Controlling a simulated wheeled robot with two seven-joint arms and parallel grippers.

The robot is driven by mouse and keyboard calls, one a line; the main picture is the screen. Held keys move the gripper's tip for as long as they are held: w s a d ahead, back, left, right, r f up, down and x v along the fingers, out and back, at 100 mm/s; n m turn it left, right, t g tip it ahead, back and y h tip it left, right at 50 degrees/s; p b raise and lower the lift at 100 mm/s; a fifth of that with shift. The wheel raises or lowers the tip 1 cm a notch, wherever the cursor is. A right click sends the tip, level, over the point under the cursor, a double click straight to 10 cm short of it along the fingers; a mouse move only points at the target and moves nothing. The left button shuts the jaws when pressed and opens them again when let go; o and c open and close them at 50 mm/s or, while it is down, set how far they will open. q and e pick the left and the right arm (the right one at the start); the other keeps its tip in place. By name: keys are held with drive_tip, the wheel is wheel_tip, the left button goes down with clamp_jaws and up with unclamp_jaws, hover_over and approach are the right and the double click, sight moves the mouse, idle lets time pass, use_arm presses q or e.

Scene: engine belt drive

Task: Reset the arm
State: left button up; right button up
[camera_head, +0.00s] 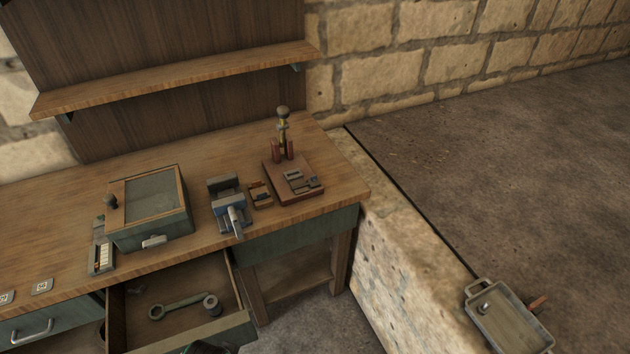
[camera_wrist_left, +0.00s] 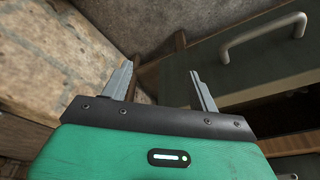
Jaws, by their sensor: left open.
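My left gripper (camera_wrist_left: 160,85) shows in the left wrist view with its two grey fingers apart and nothing between them. Behind the fingers are a green drawer front with a metal handle (camera_wrist_left: 262,36), wooden framing and a stone wall (camera_wrist_left: 60,45). In the head view, a small dark shape at the bottom edge near the open drawer may be part of my arm; I cannot tell. My right gripper is in neither view.
The wooden workbench (camera_head: 160,260) holds a green box (camera_head: 150,235), a blue vise (camera_head: 228,205) and a wooden block with a brass device (camera_head: 283,135). A metal tray (camera_head: 508,322) sits at lower right.

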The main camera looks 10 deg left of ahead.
use_arm(q)
drive_tip(key=s+f+g+b, duration=0.1)
drive_tip(key=s+f+b, duration=0.2)
drive_tip(key=f, duration=1.2)
drive_tip(key=s+f+b, duration=0.3)
drive_tip(key=f, duration=1.2)
drive_tip(key=s+a+f+b, duration=0.2)
drive_tip(key=s+f+b, duration=0.1)
drive_tip(key=s+f, duration=0.5)
drive_tip(key=s+a+f+g+b, duration=0.1)
drive_tip(key=s+f+b, duration=0.2)
drive_tip(key=s+f, duration=0.5)
wheel_tip(320, 180, down, 4)
drive_tip(key=shift+a, duration=0.4)
